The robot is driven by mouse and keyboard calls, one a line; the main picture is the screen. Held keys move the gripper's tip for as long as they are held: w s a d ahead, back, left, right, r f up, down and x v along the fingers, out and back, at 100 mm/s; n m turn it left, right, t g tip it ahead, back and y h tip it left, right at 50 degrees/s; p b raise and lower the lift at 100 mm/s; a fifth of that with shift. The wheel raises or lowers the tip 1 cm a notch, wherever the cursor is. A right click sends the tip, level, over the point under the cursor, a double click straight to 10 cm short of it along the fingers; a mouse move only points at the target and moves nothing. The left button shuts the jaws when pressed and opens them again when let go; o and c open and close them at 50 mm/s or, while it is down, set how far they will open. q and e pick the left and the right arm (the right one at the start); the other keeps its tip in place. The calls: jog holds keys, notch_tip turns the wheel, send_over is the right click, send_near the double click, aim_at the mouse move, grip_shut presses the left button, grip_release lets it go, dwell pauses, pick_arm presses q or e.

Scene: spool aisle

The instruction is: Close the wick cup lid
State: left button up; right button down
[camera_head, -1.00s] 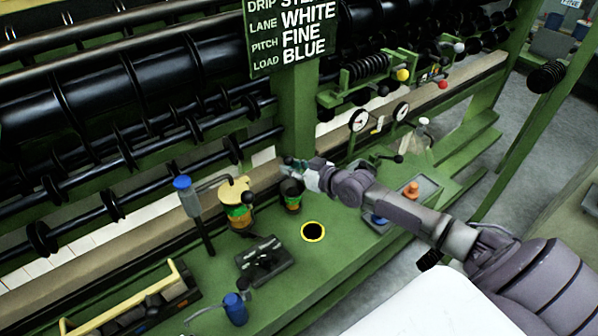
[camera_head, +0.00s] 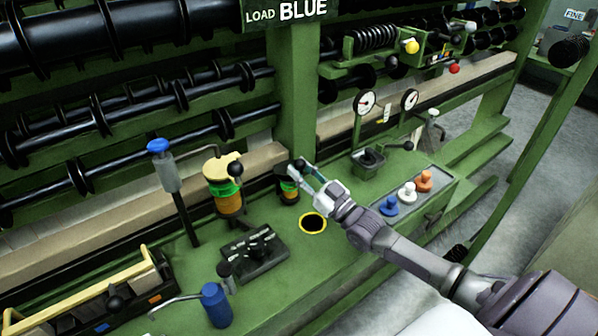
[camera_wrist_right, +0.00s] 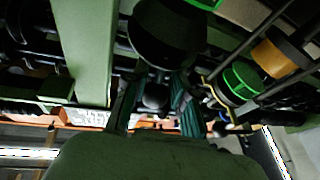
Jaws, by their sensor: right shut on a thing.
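The small dark cup (camera_head: 287,189), which I take for the wick cup, stands on the green bench beside the post, with an orange and green band on its side. My right gripper (camera_head: 305,170) reaches in from the right at the cup's upper right side. Its fingers are shut around a small dark ball knob (camera_head: 299,164), apparently the lid's. In the right wrist view the ball (camera_wrist_right: 155,97) sits between the fingers, with a dark round body (camera_wrist_right: 168,35) beyond. The lid's exact angle is hard to tell. My left gripper is not in view.
A tan-topped canister (camera_head: 226,190) and a blue-topped lever (camera_head: 171,170) stand left of the cup. A yellow-ringed hole (camera_head: 313,223) and a black clamp block (camera_head: 254,252) are in front.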

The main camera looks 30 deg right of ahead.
jog(key=shift+s+f, duration=0.25)
jog(key=shift+f, duration=0.8)
jog(key=c, duration=1)
grip_release()
jog(key=shift+w, duration=0.1)
jog(key=shift+r, duration=0.2)
jog(key=s+d, duration=0.3)
jog(key=s, duration=0.9)
jog(key=shift+s+d+f, duration=0.2)
jog(key=shift+s+d, duration=0.1)
